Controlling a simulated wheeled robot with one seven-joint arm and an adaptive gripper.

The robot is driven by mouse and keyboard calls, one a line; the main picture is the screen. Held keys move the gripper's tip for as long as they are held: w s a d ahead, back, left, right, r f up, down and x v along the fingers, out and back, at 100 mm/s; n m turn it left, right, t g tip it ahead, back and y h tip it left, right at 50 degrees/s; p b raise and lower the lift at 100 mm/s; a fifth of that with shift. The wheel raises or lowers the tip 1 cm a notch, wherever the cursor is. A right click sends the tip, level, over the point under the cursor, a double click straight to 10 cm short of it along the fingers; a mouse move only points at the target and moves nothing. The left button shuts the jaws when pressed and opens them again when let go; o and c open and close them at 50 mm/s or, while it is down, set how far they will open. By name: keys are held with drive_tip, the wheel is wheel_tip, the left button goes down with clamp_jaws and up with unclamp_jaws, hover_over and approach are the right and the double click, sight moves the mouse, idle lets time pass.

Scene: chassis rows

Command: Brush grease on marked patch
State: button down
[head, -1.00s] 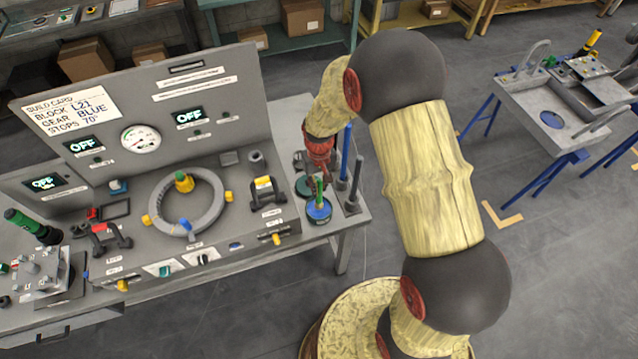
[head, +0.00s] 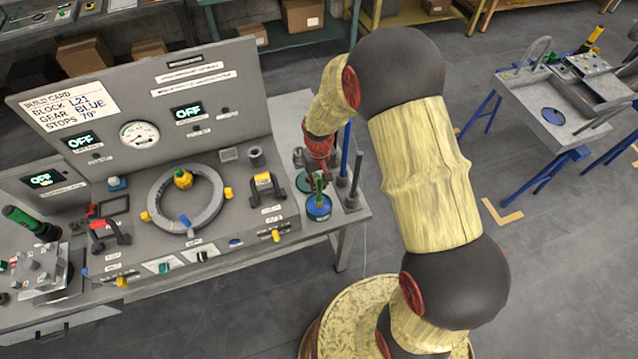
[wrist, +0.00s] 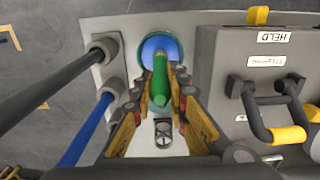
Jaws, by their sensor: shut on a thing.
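My gripper (wrist: 161,88) is shut on a green-handled brush (wrist: 159,82), which stands roughly upright between the two fingers. In the head view the green handle (head: 319,184) shows below my red wrist. A round blue pot (head: 319,209) is directly under it at the right end of the bench. In the wrist view the blue pot (wrist: 155,44) lies beyond the handle's far end. The bristles are hidden, and I cannot tell whether they touch the pot. I cannot make out a marked patch. A grey ring fixture (head: 157,222) with yellow and blue parts lies left of my gripper.
A blue rod (head: 344,150) and a grey rod (head: 356,175) stand upright close to my gripper's right. A black handle with a yellow part (head: 265,184) stands left of it. The upright panel (head: 230,88) backs the bench.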

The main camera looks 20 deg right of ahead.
sight(319, 179)
drive_tip(key=shift+f+b, duration=0.3)
drive_tip(key=shift+f, duration=0.25)
idle(1.2)
drive_tip(key=shift+r, duration=0.1)
drive_tip(key=shift+r+p, duration=2.2)
drive_tip(key=shift+r, duration=1.3)
drive_tip(key=shift+f, duration=0.1)
